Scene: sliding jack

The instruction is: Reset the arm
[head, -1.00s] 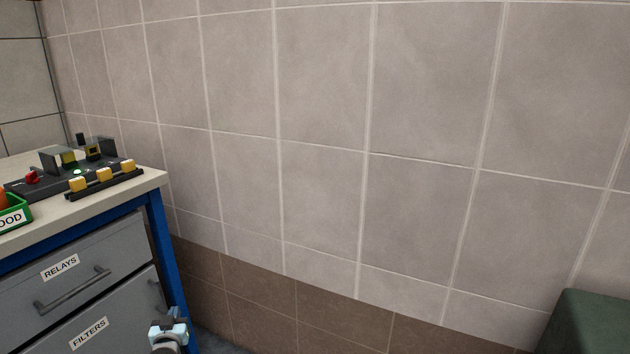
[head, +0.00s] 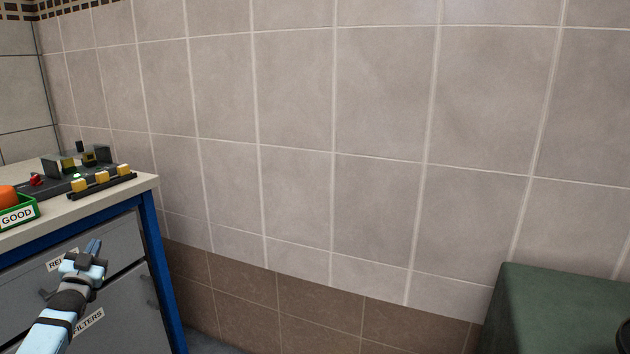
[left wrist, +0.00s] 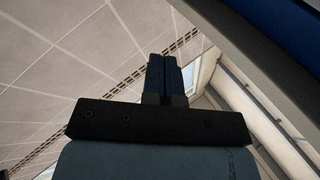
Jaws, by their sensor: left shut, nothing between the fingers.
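My left gripper (head: 92,248) is in the lower left of the head view, in front of the workbench drawers and below the bench top. It points up and is shut with nothing in it. In the left wrist view its shut fingers (left wrist: 168,78) show against the tiled wall and ceiling area. My left arm (head: 55,320) comes in from the lower left. My right gripper is not in view.
The workbench (head: 125,188) stands at left with a green GOOD bin (head: 20,214), a dark fixture with yellow blocks (head: 102,178) and grey drawers (head: 115,240). A dark green box-like object (head: 560,300) stands at lower right. The tiled wall (head: 300,100) fills the back.

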